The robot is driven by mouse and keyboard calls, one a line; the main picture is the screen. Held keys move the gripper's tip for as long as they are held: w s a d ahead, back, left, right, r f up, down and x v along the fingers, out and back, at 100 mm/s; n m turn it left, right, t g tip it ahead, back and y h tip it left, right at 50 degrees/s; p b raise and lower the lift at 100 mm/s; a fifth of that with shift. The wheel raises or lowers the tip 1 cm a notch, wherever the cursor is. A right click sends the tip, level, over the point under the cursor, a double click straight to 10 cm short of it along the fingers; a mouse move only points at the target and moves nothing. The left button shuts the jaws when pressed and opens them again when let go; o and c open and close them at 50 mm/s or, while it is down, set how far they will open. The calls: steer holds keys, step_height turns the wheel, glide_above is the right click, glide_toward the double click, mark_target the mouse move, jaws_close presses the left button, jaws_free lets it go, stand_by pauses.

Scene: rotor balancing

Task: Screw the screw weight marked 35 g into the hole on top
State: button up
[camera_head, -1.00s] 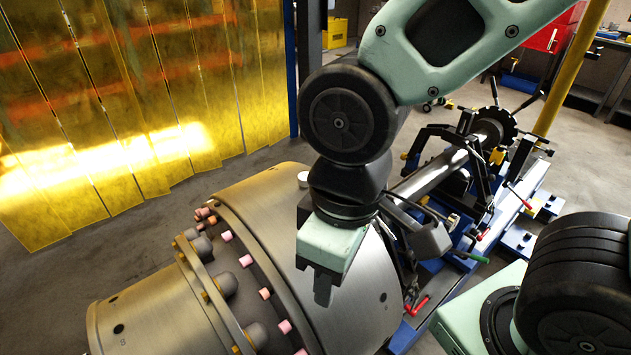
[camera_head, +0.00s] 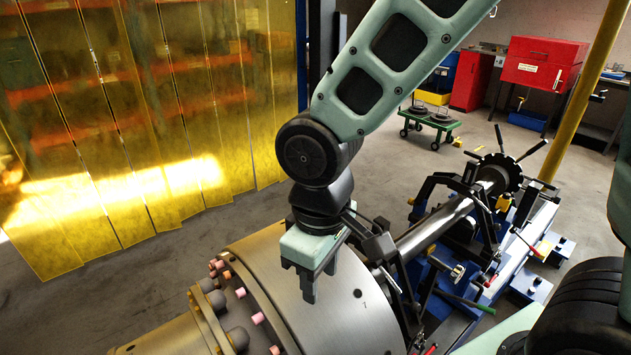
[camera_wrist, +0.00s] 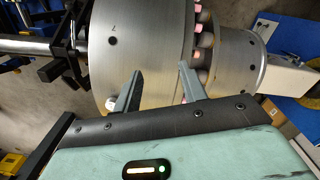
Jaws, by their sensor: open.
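The large grey metal rotor drum (camera_head: 262,262) lies on its side and fills the lower middle of the head view. My gripper (camera_head: 308,290) points down in front of the drum, open, with no weight seen between its fingers. In the wrist view the two fingers (camera_wrist: 157,88) stand apart against the drum (camera_wrist: 150,35). A dark hole (camera_head: 357,293) with a small mark by it shows on the drum's side, and also in the wrist view (camera_wrist: 113,41). A screw weight marked 35 g cannot be made out. My gripper and wrist hide part of the drum's top.
Pink-tipped studs (camera_head: 240,292) ring the drum's flange. The shaft (camera_head: 430,228) runs right into the blue stand (camera_head: 480,280) with black clamps and levers. A yellow curtain (camera_head: 130,130) hangs at left. A green cart (camera_head: 430,122) and red cabinet (camera_head: 541,62) stand behind open floor.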

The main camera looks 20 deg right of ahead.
steer(key=shift+m, duration=0.7)
steer(key=w+d+p, duration=0.2)
steer(key=w+p, duration=0.1)
steer(key=w, duration=0.2)
steer(key=w+d+r+p, duration=0.1)
steer(key=w+p, duration=0.3)
steer(key=w, duration=0.1)
steer(key=w+d+p, duration=0.2)
steer(key=w+p, duration=0.1)
steer(key=w, duration=0.2)
steer(key=shift+d+r, duration=0.3)
steer(key=shift+r, duration=0.05)
step_height(320, 180, down, 8)
steer(key=b, duration=0.6)
steer(key=shift+r, duration=0.1)
steer(key=shift+c, duration=0.3)
jaws_close()
step_height(320, 180, up, 5)
steer(key=p, duration=0.4)
steer(key=shift+r, duration=0.1)
